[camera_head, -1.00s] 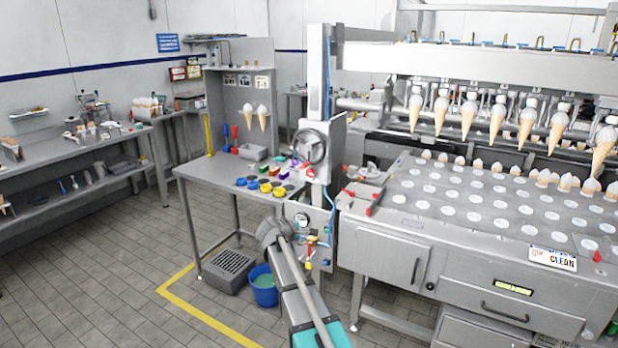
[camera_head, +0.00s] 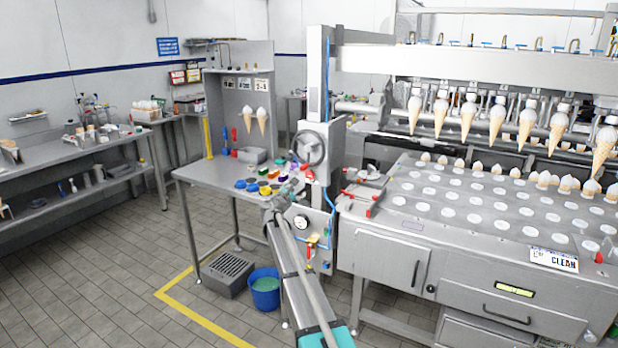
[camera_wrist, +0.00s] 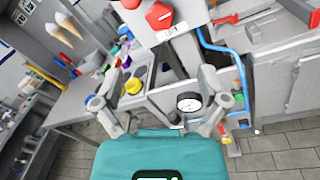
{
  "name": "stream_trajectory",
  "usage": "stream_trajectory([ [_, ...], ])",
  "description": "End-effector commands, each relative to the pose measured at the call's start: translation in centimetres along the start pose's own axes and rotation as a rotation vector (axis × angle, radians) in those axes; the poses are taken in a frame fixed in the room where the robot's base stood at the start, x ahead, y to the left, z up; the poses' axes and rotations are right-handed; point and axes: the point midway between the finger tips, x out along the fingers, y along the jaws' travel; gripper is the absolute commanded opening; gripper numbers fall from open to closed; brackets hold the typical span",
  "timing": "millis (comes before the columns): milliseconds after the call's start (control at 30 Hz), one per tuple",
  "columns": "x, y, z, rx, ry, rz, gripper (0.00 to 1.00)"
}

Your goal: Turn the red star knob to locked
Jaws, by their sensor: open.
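The red star knob (camera_wrist: 158,16) is at the top of the wrist view, on the grey machine column, with a small white label just below it. In the head view a small red knob (camera_head: 309,176) on the column appears to be the same one. My gripper (camera_wrist: 162,82) is open and empty, with its two fingers spread wide below the knob and apart from it. In the head view my gripper (camera_head: 283,203) is by the table's right corner, partly hidden by my own arm. The knob's lock marking is too small to read.
A pressure gauge (camera_wrist: 189,102) sits low on the column between my fingers' line and a blue hose (camera_wrist: 222,48). A table (camera_head: 215,173) with coloured cups stands left. A handwheel (camera_head: 310,148) is above the knob. A blue bucket (camera_head: 264,288) is on the floor.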

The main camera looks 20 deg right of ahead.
Motion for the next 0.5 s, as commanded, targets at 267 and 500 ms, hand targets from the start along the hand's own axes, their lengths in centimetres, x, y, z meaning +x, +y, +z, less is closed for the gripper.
stream_trajectory([
  [267, 0.9, 0.1, -0.1, 0.002, 0.000, -0.001, 0.93],
  [500, 3.6, 0.2, -0.1, 0.002, 0.001, -0.001, 0.93],
])
